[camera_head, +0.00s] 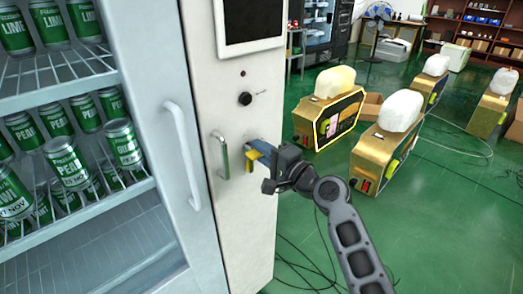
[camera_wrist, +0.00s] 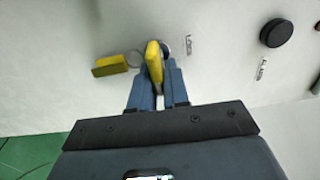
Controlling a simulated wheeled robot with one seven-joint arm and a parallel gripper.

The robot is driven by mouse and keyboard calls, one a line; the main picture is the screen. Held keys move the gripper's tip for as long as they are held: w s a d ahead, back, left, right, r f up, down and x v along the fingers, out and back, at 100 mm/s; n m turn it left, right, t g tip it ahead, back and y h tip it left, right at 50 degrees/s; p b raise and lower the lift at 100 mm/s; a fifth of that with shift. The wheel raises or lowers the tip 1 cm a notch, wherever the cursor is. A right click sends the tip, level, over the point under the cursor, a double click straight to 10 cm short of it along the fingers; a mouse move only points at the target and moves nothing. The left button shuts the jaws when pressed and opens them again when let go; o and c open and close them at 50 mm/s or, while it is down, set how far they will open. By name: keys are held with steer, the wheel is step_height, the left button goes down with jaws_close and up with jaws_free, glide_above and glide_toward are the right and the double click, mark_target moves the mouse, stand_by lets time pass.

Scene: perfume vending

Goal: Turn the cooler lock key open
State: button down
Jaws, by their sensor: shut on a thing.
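The yellow lock key (camera_wrist: 154,58) sits at the round lock (camera_wrist: 165,45) on the white panel of the cooler (camera_head: 235,75). My gripper (camera_wrist: 159,85) has its two blue fingers shut on the key's yellow head. A yellow tag (camera_wrist: 109,66) hangs by a ring beside the key in the wrist view. In the head view my gripper (camera_head: 262,149) reaches the panel from the right, and a bit of yellow (camera_head: 251,160) shows at its fingertips. The lock itself is mostly hidden there by my fingers.
A metal handle (camera_head: 221,155) is just left of my gripper, and a white door handle (camera_head: 183,150) is farther left. A black knob (camera_head: 245,99) is above. Gold machines (camera_head: 328,118) with white containers stand on the green floor to the right.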

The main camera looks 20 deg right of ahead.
steer(key=shift+f, duration=0.1)
steer(key=c, duration=1.2)
jaws_free()
steer(key=b+v, duration=0.1)
steer(key=v, duration=0.6)
steer(key=shift+s+d, duration=0.15)
steer(key=shift+s, duration=0.2)
